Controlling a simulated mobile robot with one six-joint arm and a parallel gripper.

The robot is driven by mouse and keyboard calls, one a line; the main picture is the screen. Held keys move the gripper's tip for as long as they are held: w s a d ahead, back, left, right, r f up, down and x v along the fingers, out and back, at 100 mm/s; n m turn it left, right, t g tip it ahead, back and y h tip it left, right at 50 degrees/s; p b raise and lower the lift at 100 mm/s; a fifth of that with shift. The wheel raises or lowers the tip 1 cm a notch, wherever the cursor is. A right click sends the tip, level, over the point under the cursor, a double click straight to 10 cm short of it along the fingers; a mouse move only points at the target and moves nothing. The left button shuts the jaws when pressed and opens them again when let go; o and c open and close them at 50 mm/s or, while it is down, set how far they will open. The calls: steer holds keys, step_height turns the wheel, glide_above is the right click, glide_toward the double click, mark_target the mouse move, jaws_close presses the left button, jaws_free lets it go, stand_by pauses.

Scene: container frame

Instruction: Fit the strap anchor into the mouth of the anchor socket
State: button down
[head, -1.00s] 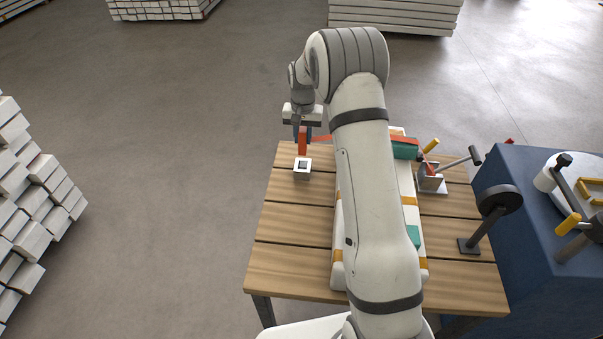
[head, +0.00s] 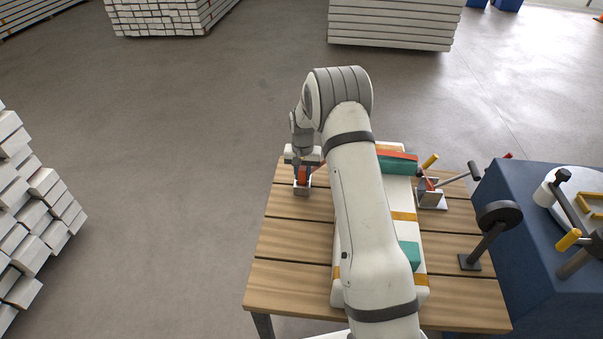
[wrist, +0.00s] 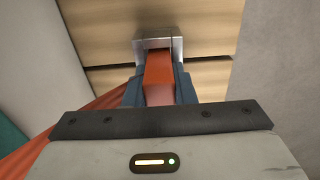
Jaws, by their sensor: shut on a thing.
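The strap anchor (wrist: 158,75) is an orange-red block. My gripper (wrist: 157,80) is shut on it, one dark finger on each side. The anchor also shows in the head view (head: 303,175), pointing down at the anchor socket (head: 302,190). The socket is a light grey square block on the table, and it shows beyond the fingertips in the wrist view (wrist: 140,50). The anchor's far end is at the socket's mouth and covers most of it. I cannot tell how deep it sits. The red strap (wrist: 80,118) runs off to the lower left in the wrist view.
A long white load with orange and teal bands (head: 402,200) lies on the slatted wooden table (head: 285,270), right of the socket, partly behind my arm. A metal bracket with levers (head: 431,193) and a blue cabinet (head: 530,240) stand farther right. The table's left side is clear.

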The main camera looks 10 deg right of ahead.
steer(key=c, duration=1.2)
jaws_free()
step_height(320, 180, up, 12)
steer(key=shift+s+r, duration=0.1)
steer(key=shift+r, duration=0.05)
steer(key=s+r+n+t, duration=0.1)
steer(key=s+r+n, duration=0.1)
steer(key=s+r, duration=1.4)
steer(key=s+f+n+t, duration=0.1)
steer(key=s, duration=2)
steer(key=shift+s+a+f+n, duration=0.15)
steer(key=shift+s+f+n, duration=0.15)
steer(key=shift+s+f, duration=0.05)
